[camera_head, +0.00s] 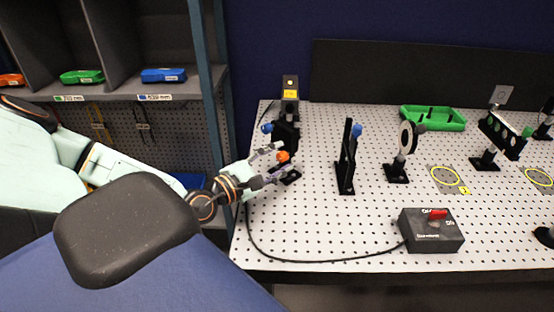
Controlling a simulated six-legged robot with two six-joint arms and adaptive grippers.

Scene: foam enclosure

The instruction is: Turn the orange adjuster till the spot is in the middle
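The orange adjuster (283,156) is a small knob low on a black mount (286,132) at the left end of the perforated table. My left gripper (287,159) reaches in from the left. Its two fingers are spread, one above and one below the adjuster, with the knob between or just beyond the tips. I cannot tell whether either finger touches it. A blue knob (267,128) sits higher on the same mount. I cannot make out a light spot. My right gripper is not in view.
A black upright plate (346,160) with a blue knob stands right of the mount. A control box (431,230) with a red switch sits near the front edge, its black cable (300,261) looping left. A green tray (433,118) lies behind. Shelves (130,60) stand left.

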